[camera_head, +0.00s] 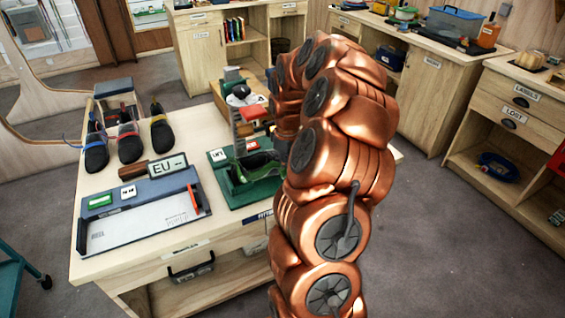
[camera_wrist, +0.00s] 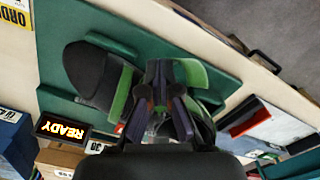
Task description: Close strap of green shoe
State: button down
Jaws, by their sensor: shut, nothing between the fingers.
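The green shoe (camera_head: 252,168) sits on a green board (camera_head: 262,193) on the workbench, partly hidden by my copper arm. In the wrist view the shoe (camera_wrist: 88,72) lies with its dark toe to the left, and green trim (camera_wrist: 122,97) runs along its side. A light green flap, seemingly the strap (camera_wrist: 192,74), sticks out to the right beside my fingertips. My gripper (camera_wrist: 160,74) is shut and empty, over the middle of the shoe. Whether the fingertips touch the strap cannot be told. In the head view my gripper cannot be made out.
Three dark shoes (camera_head: 126,143) stand at the bench's left. A grey and red upright (camera_head: 246,122) rises behind the green shoe. A lit READY sign (camera_wrist: 65,130) shows beside the green board.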

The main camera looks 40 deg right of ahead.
jog(key=shift+w+d+r, duration=0.1)
jog(key=shift+w+d, duration=0.1)
jog(key=shift+w, duration=0.4)
jog(key=shift+w+d+r, duration=0.1)
jog(key=shift+w+d, duration=0.1)
jog(key=shift+w, duration=0.35)
jog(key=shift+w+d+r+p, duration=0.3)
jog(key=shift+w+r+p, duration=0.35)
jog(key=shift+w, duration=0.3)
jog(key=shift+w+d+r+p, duration=0.3)
jog(key=shift+w+r+p, duration=0.2)
jog(key=shift+w+r, duration=0.35)
jog(key=shift+w+f, duration=0.1)
jog(key=shift+w+d, duration=0.1)
jog(key=shift+w, duration=0.05)
jog(key=shift+w+d+r+p, duration=0.1)
jog(key=shift+w+d+p, duration=0.15)
jog(key=shift+w, duration=0.45)
jog(key=shift+w+d+r+p, duration=0.1)
jog(key=shift+w+d+p, duration=0.2)
jog(key=shift+w, duration=0.4)
jog(key=shift+w+d+p, duration=0.2)
jog(key=shift+w+p, duration=0.05)
jog(key=shift+w, duration=0.45)
jog(key=shift+r, duration=0.1)
